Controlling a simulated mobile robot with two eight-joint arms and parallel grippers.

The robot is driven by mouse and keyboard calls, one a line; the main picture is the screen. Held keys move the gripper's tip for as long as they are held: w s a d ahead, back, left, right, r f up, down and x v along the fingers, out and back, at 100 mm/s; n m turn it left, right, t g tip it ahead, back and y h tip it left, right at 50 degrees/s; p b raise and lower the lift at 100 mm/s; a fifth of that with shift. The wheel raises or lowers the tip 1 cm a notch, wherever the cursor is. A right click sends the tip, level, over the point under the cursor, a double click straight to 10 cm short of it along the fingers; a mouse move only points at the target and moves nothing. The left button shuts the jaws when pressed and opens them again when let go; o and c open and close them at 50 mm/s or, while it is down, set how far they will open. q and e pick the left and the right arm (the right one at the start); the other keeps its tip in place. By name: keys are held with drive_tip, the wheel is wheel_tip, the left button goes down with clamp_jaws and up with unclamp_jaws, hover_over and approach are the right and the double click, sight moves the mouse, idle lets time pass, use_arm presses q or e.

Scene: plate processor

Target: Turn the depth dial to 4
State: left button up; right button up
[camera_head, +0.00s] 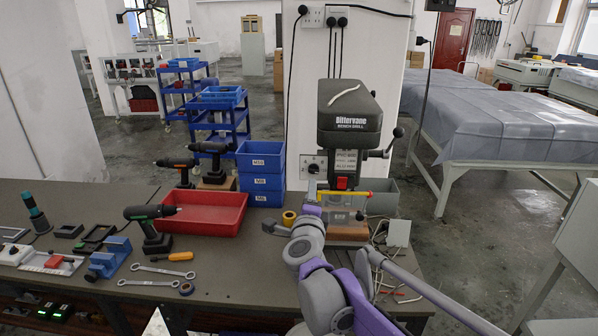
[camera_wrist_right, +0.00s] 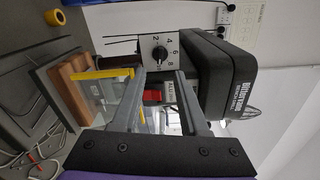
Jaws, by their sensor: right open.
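The depth dial (camera_wrist_right: 160,53) is a black round knob on a pale plate with the numbers 2, 4, 6 and 8, on the drill press (camera_wrist_right: 225,75). Its pointer is too small to read surely. In the head view the dial (camera_head: 314,168) shows at the lower left of the drill press (camera_head: 349,120). My right gripper (camera_wrist_right: 163,76) is open, its two fingers reaching toward the dial with the tips just short of it in the picture. Nothing is between the fingers. In the head view my right gripper (camera_head: 312,192) is below the dial, partly hidden by my wrist. My left gripper is not in view.
A yellow bar (camera_head: 344,193) and clear guard sit by the drill. Blue bins (camera_head: 261,172), a red tray (camera_head: 205,212) and cordless drills (camera_head: 151,226) stand to the left. A yellow tape roll (camera_head: 289,218) and loose cables (camera_head: 381,235) lie near my arm.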

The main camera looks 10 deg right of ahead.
sight(312, 172)
drive_tip(key=p+x, duration=0.1)
drive_tip(key=x, duration=0.8)
drive_tip(key=shift+w+d, duration=0.15)
drive_tip(key=shift+w, duration=0.2)
clamp_jaws()
